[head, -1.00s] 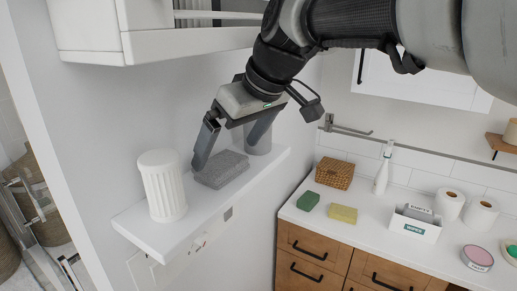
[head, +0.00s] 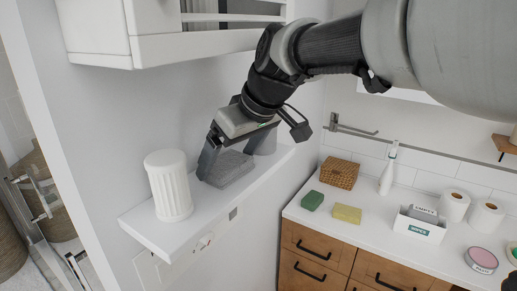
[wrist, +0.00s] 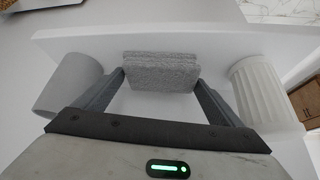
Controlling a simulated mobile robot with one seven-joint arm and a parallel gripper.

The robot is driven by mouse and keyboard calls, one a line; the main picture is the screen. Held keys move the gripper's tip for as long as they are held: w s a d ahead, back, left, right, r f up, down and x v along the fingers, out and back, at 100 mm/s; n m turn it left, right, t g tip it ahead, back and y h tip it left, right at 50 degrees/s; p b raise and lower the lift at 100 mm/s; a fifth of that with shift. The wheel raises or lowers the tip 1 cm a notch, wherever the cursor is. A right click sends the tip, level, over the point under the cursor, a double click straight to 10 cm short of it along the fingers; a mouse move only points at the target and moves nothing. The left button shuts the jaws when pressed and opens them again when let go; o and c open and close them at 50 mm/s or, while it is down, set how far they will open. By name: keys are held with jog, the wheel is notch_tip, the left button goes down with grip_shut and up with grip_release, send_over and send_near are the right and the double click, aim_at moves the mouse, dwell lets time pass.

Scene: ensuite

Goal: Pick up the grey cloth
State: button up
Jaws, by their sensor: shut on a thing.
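The grey cloth (head: 230,169) is a folded, textured block at the white wall shelf (head: 150,232). It also shows in the wrist view (wrist: 160,72), between the two fingertips. My gripper (head: 226,160) is shut on the cloth, with one finger at each side of it; the wrist view shows the same gripper (wrist: 160,78). In the head view the cloth looks slightly tilted. I cannot tell whether its underside still touches the shelf.
A white ribbed cup (head: 169,186) stands left of the cloth and a grey cup (head: 264,142) stands right of it. A white cabinet (head: 180,40) hangs above. The counter at right holds a wicker box (head: 338,173), sponges (head: 312,200), a bottle (head: 388,172) and rolls (head: 454,205).

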jog(key=shift+r, duration=0.1)
jog(key=shift+r, duration=0.15)
jog(key=shift+s+d+b, duration=0.2)
jog(key=shift+d+b, duration=0.1)
jog(key=s+d+b, duration=0.3)
jog(key=s+d, duration=0.8)
jog(key=d, duration=0.2)
jog(key=shift+s, duration=0.3)
jog(key=shift+r, duration=0.1)
